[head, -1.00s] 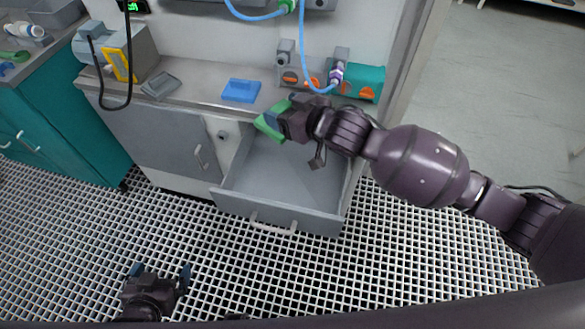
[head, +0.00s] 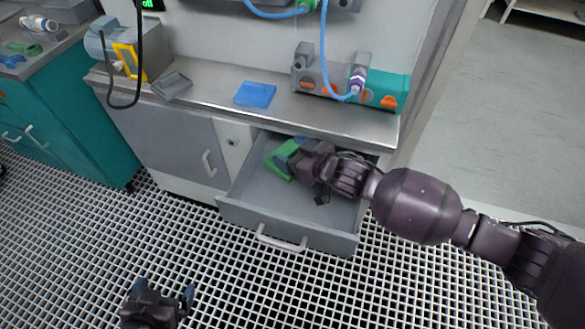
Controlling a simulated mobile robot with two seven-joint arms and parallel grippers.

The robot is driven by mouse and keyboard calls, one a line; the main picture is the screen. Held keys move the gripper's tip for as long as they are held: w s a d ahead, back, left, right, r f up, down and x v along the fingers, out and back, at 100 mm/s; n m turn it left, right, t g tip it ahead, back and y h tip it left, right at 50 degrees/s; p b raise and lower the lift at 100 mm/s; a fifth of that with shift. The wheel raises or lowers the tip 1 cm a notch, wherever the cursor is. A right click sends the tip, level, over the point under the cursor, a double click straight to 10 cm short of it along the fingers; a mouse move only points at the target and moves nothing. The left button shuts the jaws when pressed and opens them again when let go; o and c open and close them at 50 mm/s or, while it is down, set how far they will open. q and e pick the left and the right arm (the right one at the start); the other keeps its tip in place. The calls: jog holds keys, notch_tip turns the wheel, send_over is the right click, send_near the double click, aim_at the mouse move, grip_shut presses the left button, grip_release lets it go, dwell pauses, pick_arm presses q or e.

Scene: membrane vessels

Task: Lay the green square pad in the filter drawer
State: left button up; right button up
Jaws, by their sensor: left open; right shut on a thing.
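The green square pad (head: 276,163) is held in my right gripper (head: 284,158), at the left back part of the open filter drawer. The gripper is shut on the pad and partly covers it. The pad looks tilted; I cannot tell whether it touches the drawer floor. My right arm reaches over the drawer's right side. My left gripper (head: 163,293) is open and empty, low in the view over the grating floor.
A teal and grey device (head: 380,92) with a blue hose stands at the right. A closed cabinet (head: 180,145) is left of the drawer.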

jog(key=shift+f, duration=1.5)
jog(key=shift+f+b, duration=0.95)
jog(key=shift+f, duration=1.4)
jog(key=shift+f, duration=0.15)
jog(key=o, duration=0.9)
